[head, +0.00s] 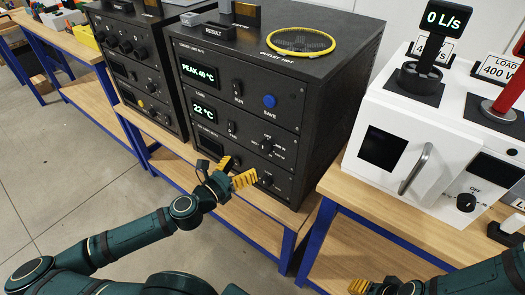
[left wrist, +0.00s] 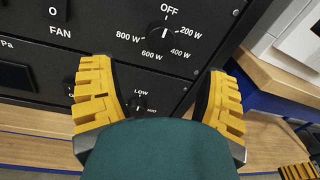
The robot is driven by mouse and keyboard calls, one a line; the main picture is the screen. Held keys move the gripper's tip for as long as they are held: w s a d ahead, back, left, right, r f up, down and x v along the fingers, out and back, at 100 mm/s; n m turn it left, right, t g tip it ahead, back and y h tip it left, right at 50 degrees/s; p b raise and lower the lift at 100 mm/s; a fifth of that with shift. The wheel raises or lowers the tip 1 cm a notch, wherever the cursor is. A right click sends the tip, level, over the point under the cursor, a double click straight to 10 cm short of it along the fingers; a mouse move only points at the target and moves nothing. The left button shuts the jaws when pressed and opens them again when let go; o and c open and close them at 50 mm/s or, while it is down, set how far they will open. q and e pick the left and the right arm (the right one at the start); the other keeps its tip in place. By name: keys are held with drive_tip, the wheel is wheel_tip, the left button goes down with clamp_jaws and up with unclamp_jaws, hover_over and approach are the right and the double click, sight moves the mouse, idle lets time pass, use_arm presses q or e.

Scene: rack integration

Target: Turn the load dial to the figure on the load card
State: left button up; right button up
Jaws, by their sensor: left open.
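The load dial (left wrist: 165,33) is a black knob on the dark rack, ringed by OFF, 200 W, 400 W, 600 W and 800 W. Its white mark appears to point up at OFF. It also shows small in the head view (head: 267,147). The load card (head: 497,69) reads 400 W and stands on the white machine at right. My left gripper (head: 236,171) is open and empty in front of the rack's lower panels. In the left wrist view its yellow fingers (left wrist: 157,82) are apart, below the dial and not touching it. My right gripper (head: 373,286) is partly cut off at the bottom.
A LOW/MID knob (left wrist: 138,104) sits below the load dial, between my left fingers. The rack (head: 325,90) displays PEAK 40 °C and 22 °C. A white machine (head: 375,185) with a handle and another OFF dial (head: 466,202) stands right, across a gap between benches.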

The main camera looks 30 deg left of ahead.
sight(262, 150)
use_arm(q)
drive_tip(key=w, duration=0.3)
drive_tip(key=w+d, duration=0.1)
drive_tip(key=w, duration=0.2)
drive_tip(key=w+b, duration=0.1)
drive_tip(key=w, duration=0.2)
drive_tip(key=shift+d, duration=0.2)
drive_tip(key=c, duration=1.2)
